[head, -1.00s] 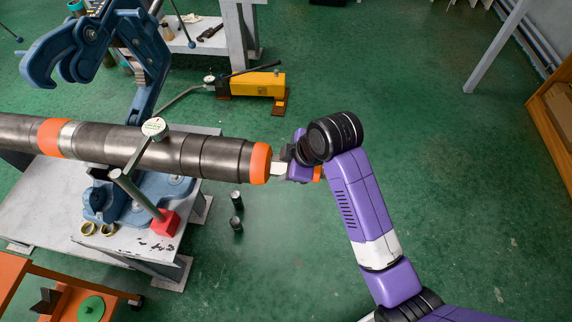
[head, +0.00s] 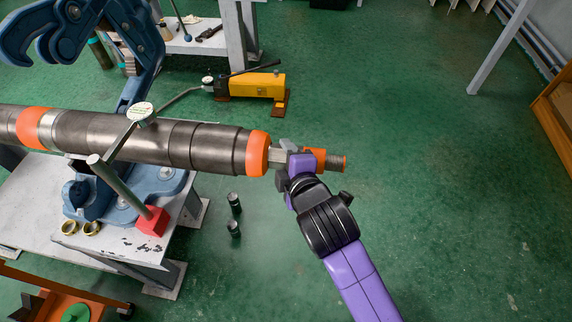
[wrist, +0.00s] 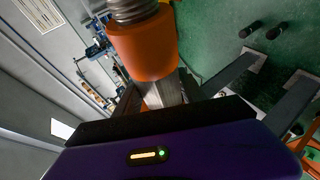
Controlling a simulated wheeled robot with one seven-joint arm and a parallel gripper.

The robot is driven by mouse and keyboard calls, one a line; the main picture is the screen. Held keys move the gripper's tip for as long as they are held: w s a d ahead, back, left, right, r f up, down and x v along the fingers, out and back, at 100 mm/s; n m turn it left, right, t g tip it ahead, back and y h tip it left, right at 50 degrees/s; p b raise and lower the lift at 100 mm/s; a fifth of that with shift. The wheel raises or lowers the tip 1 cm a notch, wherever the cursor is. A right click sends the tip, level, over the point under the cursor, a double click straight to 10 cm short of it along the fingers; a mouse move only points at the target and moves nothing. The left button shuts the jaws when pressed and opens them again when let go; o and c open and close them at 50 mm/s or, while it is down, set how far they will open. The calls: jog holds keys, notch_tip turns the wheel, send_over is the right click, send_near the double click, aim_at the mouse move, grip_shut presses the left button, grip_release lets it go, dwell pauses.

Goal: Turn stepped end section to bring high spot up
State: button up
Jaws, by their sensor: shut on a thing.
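The stepped end section (head: 205,146) is dark steel pipe in the head view, lying roughly level with a slight tilt. An orange band (head: 257,153) rings its right end. My gripper (head: 294,163) is shut on the stub from the front. In the wrist view the stub (wrist: 163,90) lies between the fingers, partly hidden by the gripper body. A round dial gauge (head: 141,112) sits over the pipe; its reading is too small to tell.
The gauge's rod stand has a red base (head: 152,222) on the white bench (head: 110,244). An open blue vise (head: 135,60) stands behind the pipe. Two small black cylinders (head: 234,203) and a yellow pump (head: 250,84) are on the green floor. Floor to the right is clear.

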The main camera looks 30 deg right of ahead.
jog(key=t+b, duration=0.1)
jog(key=b, duration=0.2)
jog(key=f+n+t+h+b, duration=0.1)
jog(key=t+b, duration=0.1)
jog(key=b, duration=0.1)
jog(key=t+b, duration=0.1)
jog(key=b, duration=0.3)
jog(key=shift+f+n+t+h, duration=0.15)
jog(key=shift+n+t+h, duration=0.15)
jog(key=shift+n+t, duration=0.1)
jog(key=t+b, duration=0.1)
jog(key=b, duration=0.3)
jog(key=shift+n+t, duration=0.3)
jog(key=shift+t, duration=0.1)
jog(key=shift+r+b, duration=0.2)
jog(key=shift+b, duration=0.15)
jog(key=shift+r+b, duration=0.2)
jog(key=shift+b, duration=0.15)
jog(key=o, duration=1.4)
jog(key=shift+c, duration=0.2)
